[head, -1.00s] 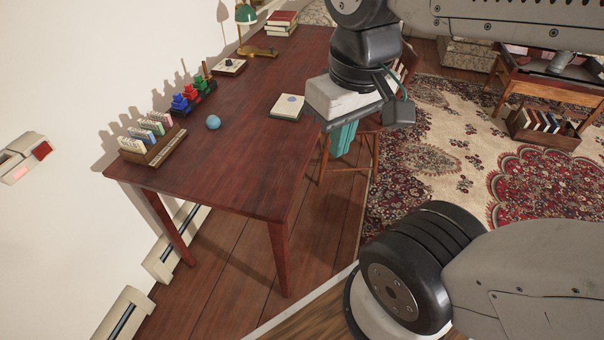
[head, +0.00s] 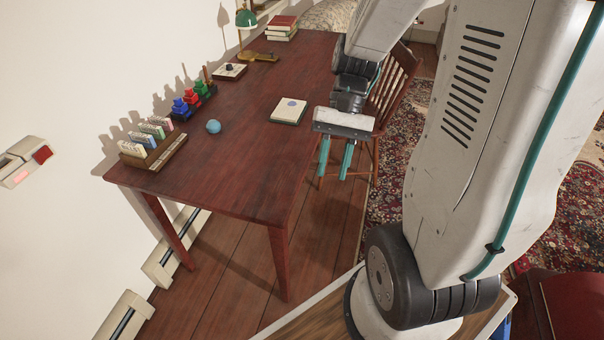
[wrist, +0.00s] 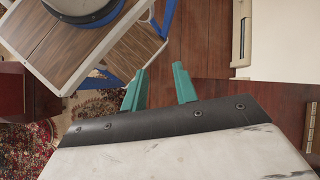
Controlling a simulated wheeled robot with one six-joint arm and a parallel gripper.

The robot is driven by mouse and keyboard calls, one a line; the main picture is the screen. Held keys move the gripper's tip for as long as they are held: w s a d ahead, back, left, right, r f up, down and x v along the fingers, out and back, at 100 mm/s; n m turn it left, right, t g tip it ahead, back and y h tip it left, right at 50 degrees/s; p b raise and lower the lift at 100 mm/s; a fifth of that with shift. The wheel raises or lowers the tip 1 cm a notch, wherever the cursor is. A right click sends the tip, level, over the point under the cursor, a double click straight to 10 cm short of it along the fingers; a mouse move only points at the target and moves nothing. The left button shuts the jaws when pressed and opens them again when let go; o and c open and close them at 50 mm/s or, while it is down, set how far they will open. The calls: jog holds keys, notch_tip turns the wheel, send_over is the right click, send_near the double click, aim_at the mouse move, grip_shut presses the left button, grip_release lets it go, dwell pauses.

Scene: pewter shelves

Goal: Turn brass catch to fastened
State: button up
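I cannot clearly make out the brass catch. A brass-coloured piece (head: 258,55) lies at the far end of the dark red desk (head: 225,130), by the green lamp; I cannot tell if it is the catch or the lamp's foot. A pale plate with a dark knob (head: 229,70) is nearer on the desk's left edge. My gripper (head: 334,172) hangs beyond the desk's right edge, well away from both. Its two teal fingers stand apart with nothing between them, as the wrist view (wrist: 159,72) also shows.
On the desk are a rack of cards (head: 152,143), coloured stacking pieces (head: 190,99), a blue ball (head: 213,127), a pale square pad (head: 290,111) and books (head: 282,27). A wooden chair (head: 393,90) stands at its right.

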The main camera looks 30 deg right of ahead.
jog(key=w+d+f+m+t+y, duration=0.2)
jog(key=w+d+f+m+t, duration=0.2)
jog(key=f+m+t, duration=0.45)
jog(key=w+d+f+m+t+y, duration=0.3)
jog(key=w+d+f+m, duration=0.15)
jog(key=f, duration=0.65)
jog(key=w+d+f+m+t+y, duration=0.25)
jog(key=w+f+m+t, duration=0.2)
jog(key=f+m, duration=0.4)
jog(key=w+a+t+h, duration=0.1)
jog(key=w+t+h, duration=0.1)
jog(key=w, duration=0.6)
jog(key=shift+w+a+f, duration=0.3)
jog(key=shift+f, duration=0.15)
grip_shut()
